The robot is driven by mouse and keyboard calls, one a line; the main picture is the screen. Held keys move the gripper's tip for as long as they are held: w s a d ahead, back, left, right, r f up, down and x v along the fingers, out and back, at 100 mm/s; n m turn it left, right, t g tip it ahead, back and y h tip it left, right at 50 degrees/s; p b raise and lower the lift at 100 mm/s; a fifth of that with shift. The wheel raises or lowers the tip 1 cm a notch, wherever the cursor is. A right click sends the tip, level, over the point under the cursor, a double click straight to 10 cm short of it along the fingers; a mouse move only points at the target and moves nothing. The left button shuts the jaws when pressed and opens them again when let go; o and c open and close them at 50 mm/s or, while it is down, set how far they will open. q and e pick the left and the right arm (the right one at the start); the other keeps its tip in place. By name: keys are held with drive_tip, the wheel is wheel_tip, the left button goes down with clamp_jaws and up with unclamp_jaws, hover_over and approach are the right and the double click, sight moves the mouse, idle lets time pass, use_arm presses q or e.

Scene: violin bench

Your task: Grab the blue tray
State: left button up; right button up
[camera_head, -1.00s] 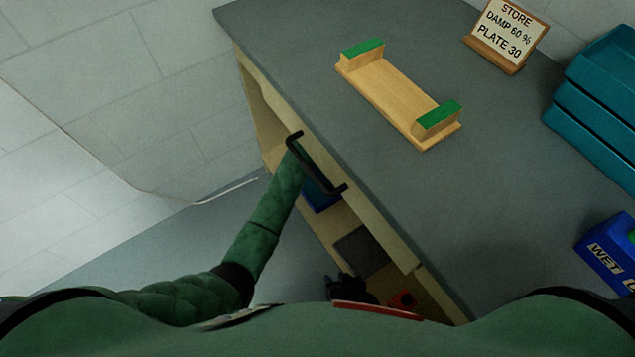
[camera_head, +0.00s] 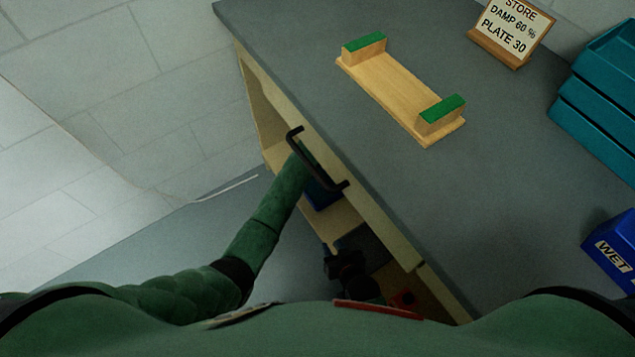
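A dark blue object (camera_head: 322,197), seemingly the blue tray, sits in the open space under the bench top. The bench edge and my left arm partly hide it. My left arm reaches in beside it under the black bar handle, and its gripper is hidden there. My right gripper (camera_head: 340,262) is a dark shape low in the middle, over the lower shelf and below the blue object, apart from it. Its fingers are too dark to tell open from shut.
The grey bench top (camera_head: 330,120) holds a wooden cradle (camera_head: 395,88) with green pads, a sign (camera_head: 512,35), stacked teal trays (camera_head: 598,110) and a blue WET box (camera_head: 612,255). A black bar handle (camera_head: 318,160) juts from the bench front. A dark grey pad (camera_head: 372,245) and a small red item (camera_head: 404,299) lie below.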

use_arm(q)
drive_tip(key=shift+c, duration=0.2)
clamp_jaws()
idle(1.2)
